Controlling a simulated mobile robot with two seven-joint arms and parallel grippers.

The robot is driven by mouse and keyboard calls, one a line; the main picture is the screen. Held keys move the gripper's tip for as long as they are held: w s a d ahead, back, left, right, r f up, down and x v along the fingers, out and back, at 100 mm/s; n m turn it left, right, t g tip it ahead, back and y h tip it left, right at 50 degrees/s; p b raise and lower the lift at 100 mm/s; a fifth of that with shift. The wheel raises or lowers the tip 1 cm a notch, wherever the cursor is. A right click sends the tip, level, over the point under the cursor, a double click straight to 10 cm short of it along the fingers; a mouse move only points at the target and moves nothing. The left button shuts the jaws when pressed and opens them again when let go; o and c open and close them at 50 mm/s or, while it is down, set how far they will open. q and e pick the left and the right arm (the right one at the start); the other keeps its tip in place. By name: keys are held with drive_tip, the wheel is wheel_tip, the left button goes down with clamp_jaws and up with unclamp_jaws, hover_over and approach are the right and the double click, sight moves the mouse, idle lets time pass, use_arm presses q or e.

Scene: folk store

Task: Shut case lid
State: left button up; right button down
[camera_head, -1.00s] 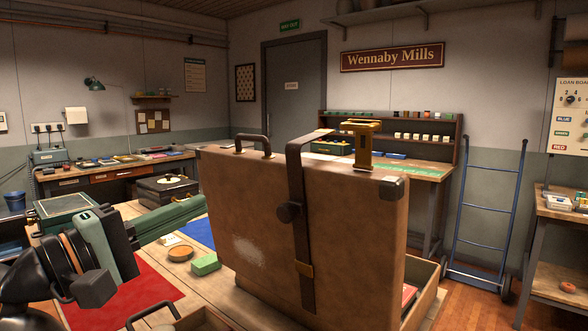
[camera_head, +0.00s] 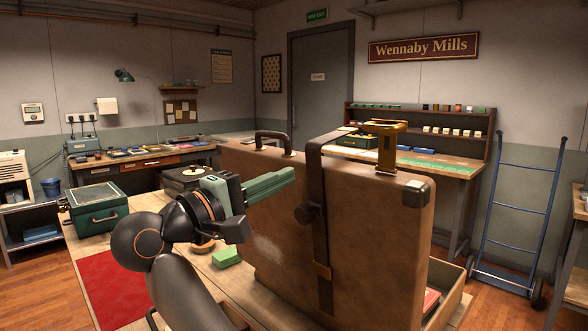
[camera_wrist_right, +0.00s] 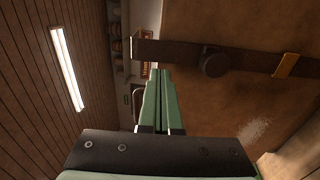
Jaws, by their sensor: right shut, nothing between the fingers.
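The brown leather case lid (camera_head: 375,230) stands upright and open in the head view, its outer face toward me. A dark strap (camera_head: 320,215) with a brass buckle runs down it. A gold latch piece (camera_head: 387,150) stands at its top edge. Part of the case's base (camera_head: 458,300) shows at the lower right. My right gripper (camera_head: 288,174) is shut and empty, its green fingers in front of the lid's upper left. The lid fills the right of the right wrist view (camera_wrist_right: 235,85), beside the fingers (camera_wrist_right: 158,73). I cannot tell whether they touch it. My left gripper is not in view.
On the workbench are a red mat (camera_head: 110,288), a green block (camera_head: 226,257) and a green box (camera_head: 97,208). The black record player (camera_head: 188,177) stands behind my arm. A blue hand truck (camera_head: 520,215) stands on the right, with clear floor near it.

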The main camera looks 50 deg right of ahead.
sight(307, 168)
drive_tip(key=shift+s+d+r, duration=0.1)
drive_tip(key=shift+d, duration=0.75)
drive_tip(key=shift+s+d+r, duration=0.1)
drive_tip(key=shift+d, duration=0.7)
